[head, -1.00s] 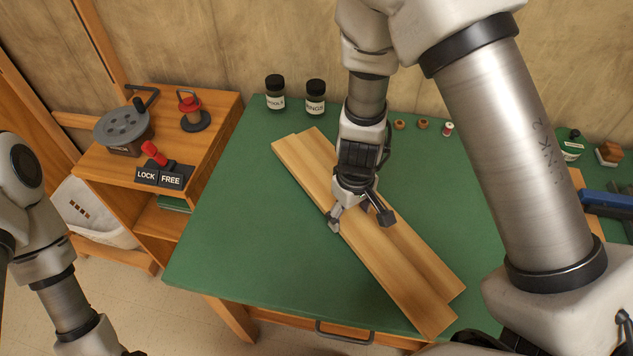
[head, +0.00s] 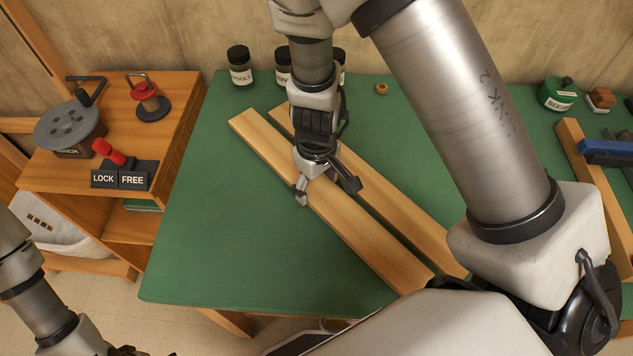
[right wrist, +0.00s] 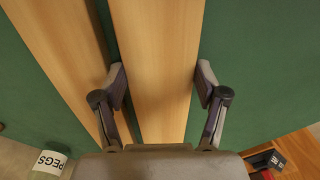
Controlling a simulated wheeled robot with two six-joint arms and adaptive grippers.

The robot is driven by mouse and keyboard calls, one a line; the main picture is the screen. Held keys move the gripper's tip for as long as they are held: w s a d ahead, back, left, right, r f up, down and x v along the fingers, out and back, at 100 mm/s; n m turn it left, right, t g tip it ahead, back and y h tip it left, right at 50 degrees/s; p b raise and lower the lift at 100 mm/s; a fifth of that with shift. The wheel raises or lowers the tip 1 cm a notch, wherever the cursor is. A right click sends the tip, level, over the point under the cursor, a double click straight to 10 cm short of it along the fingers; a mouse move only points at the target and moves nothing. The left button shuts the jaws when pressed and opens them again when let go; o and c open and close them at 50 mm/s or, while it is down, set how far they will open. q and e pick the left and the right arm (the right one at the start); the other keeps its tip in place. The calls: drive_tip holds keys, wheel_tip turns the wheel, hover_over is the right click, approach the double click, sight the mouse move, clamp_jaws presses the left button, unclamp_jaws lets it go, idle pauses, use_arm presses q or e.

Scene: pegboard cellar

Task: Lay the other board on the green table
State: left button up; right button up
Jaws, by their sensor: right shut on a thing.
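Two long pale wooden boards lie side by side, slanting across the green table (head: 205,225) in the head view. My right gripper (head: 327,192) is shut across the width of the nearer board (head: 355,232), with one finger on each long edge. The right wrist view shows this board (right wrist: 155,60) between the fingers. The farther board (head: 405,208) runs almost parallel, with a narrow gap between; it also shows in the wrist view (right wrist: 62,50). My arm hides the boards' near ends. I cannot tell whether the held board touches the tabletop. My left gripper's fingers are out of frame.
Labelled jars (head: 239,66) and a small wooden knob (head: 381,88) stand at the back. A green tin (head: 558,93) and a blue tool (head: 608,148) are at the right. A wooden cabinet (head: 180,100) with a LOCK/FREE lever stands left. The table's left part is clear.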

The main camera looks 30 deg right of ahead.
sight(317, 187)
drive_tip(key=o, duration=1.7)
drive_tip(key=shift+w, duration=0.1)
drive_tip(key=shift+r+p, duration=0.2)
drive_tip(key=shift+p, duration=0.2)
wheel_tip(317, 187, up, 12)
drive_tip(key=p, duration=0.3)
